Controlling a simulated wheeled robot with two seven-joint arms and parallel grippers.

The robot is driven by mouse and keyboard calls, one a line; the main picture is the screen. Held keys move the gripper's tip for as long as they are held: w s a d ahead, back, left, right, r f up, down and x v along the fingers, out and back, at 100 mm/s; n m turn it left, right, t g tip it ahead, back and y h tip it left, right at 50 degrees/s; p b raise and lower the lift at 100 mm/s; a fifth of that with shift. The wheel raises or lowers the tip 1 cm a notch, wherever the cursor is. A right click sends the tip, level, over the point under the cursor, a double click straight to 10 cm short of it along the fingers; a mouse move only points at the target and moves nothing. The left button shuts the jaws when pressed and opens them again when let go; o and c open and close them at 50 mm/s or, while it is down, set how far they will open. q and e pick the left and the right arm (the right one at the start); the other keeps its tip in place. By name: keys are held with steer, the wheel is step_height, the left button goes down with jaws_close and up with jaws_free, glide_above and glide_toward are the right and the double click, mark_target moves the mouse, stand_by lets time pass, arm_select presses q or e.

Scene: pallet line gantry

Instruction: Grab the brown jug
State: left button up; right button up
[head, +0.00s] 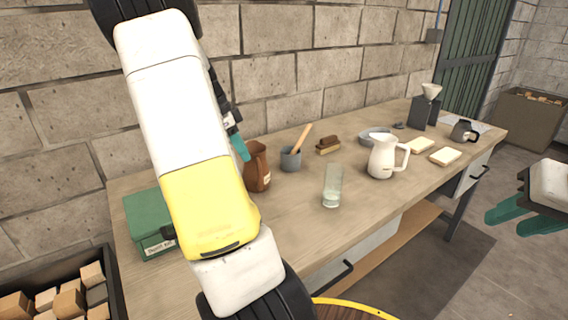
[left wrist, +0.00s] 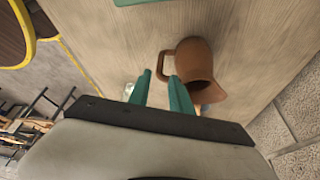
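The brown jug (head: 257,170) stands upright on the wooden workbench, just right of my left forearm in the head view. In the left wrist view the jug (left wrist: 198,62) shows its open mouth, with its handle towards the fingers. My left gripper (left wrist: 160,74) is open, its two teal fingertips apart and close to the handle; I see nothing held between them. In the head view the left gripper (head: 238,146) is largely hidden behind my arm. My right gripper (head: 505,223) is open and empty, off the bench's right side.
Near the jug are a grey pot with a wooden tool (head: 291,159), a brush (head: 328,145) and a clear glass (head: 332,187). A white pitcher (head: 383,158) stands further right. A green box (head: 148,222) is at the left end, by the brick wall (head: 285,30).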

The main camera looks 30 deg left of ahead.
mark_target(259, 188)
arm_select(q)
steer(key=x, duration=1.2)
steer(key=shift+a, duration=0.2)
jaws_close()
stand_by(1.0)
